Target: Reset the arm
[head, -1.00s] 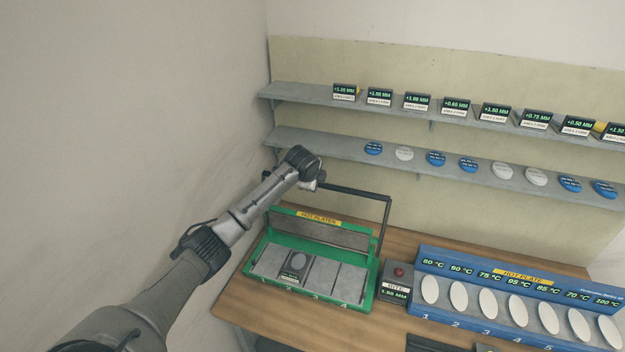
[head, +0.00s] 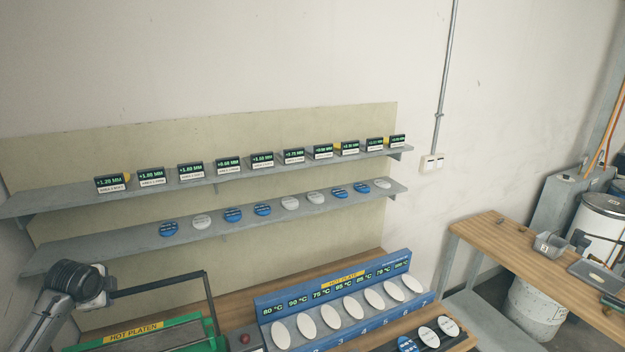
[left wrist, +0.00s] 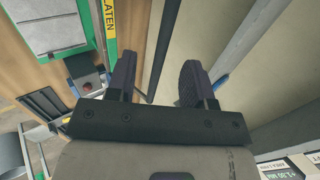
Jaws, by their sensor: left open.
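My left arm comes in at the lower left of the head view. Its gripper (head: 108,288) is at the left end of the dark bar handle (head: 165,283) of the green hot platen press (head: 212,341). In the left wrist view the two dark fingers of my left gripper (left wrist: 157,72) are spread apart. The dark bar (left wrist: 165,45) runs through the gap between them in the picture; I cannot tell whether it touches them. The press's green frame (left wrist: 106,30) shows at the upper left there. My right gripper is not in view.
A blue hot plate rack (head: 262,303) with white ovals stands right of the press. A red button box (head: 245,340) sits between them. Two wall shelves (head: 230,185) hold displays and discs behind. A second wooden table (head: 490,235) stands at right, with floor between.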

